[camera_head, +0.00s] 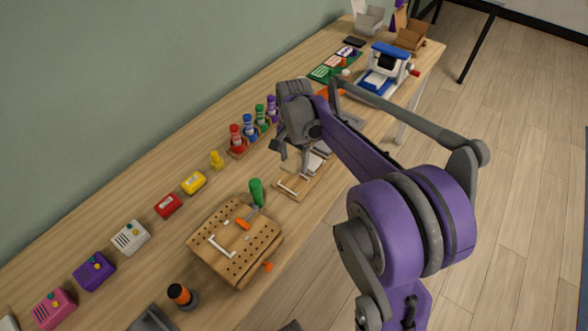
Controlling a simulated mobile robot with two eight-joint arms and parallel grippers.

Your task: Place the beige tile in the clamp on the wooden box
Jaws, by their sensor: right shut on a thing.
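My right gripper (291,155) reaches down over a low wooden board in the middle of the table. It is shut on a pale beige piece (290,166), which appears to be the beige tile; the fingers hide part of it. Whether the tile touches the board cannot be told. The wooden box (256,264), with rows of holes in its top, stands nearer on the table. On its top are a white bar (220,246) and an orange part (242,224), seemingly the clamp.
The wooden board (288,193) holds pale pieces under my right arm. A green-handled tool (257,191) stands behind the box. Several coloured bottles (249,127) stand in a row near the wall. An orange-topped object (180,294) stands front left. Small coloured boxes (131,237) line the left.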

